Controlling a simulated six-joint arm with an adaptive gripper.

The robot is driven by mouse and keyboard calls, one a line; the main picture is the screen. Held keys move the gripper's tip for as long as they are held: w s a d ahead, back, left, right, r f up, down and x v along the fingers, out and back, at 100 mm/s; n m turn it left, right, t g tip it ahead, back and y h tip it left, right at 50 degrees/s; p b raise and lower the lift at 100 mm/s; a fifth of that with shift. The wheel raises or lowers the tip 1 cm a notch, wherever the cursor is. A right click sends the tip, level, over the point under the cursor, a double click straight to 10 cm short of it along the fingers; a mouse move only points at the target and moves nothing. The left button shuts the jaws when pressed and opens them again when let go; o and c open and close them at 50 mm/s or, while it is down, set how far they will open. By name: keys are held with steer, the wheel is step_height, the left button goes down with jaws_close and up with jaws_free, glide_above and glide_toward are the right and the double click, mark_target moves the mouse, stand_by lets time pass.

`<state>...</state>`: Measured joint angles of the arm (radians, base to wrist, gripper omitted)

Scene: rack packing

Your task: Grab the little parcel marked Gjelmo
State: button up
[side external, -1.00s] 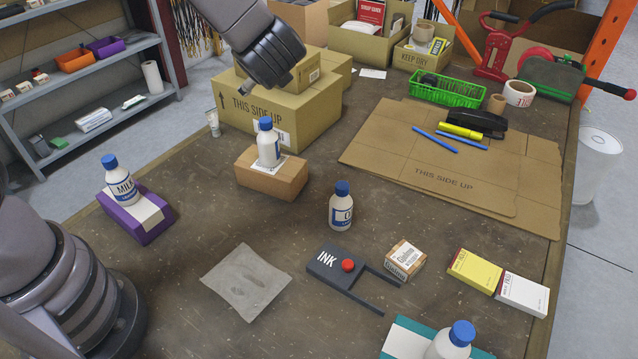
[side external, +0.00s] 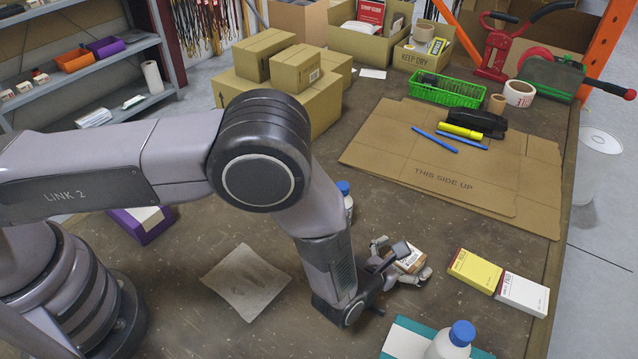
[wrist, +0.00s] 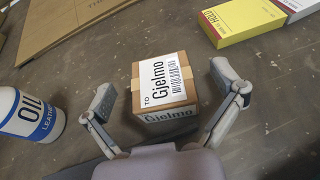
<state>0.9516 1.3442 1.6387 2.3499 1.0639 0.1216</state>
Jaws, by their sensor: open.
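The little parcel is a small brown cardboard box (wrist: 160,93) with a white label reading "TO Gjelmo" and a barcode. It sits on the dark table and also shows, partly covered, in the side external view (side external: 410,261). My gripper (wrist: 167,95) is open, with one finger on each side of the parcel. In the wrist view a gap shows between the parcel and each finger. In the side external view my gripper (side external: 405,262) is low at the parcel.
A white OIL bottle (wrist: 30,115) with a blue label stands left of my gripper. A yellow box (side external: 474,270) and a white box (side external: 522,293) lie to the right. A blue-capped bottle (side external: 449,343) stands in front. Flat cardboard (side external: 460,170) lies behind. My arm hides the INK pad.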

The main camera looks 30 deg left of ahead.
steer(key=shift+x, duration=1.45)
steer(key=c, duration=1.3)
steer(key=shift+r, duration=0.1)
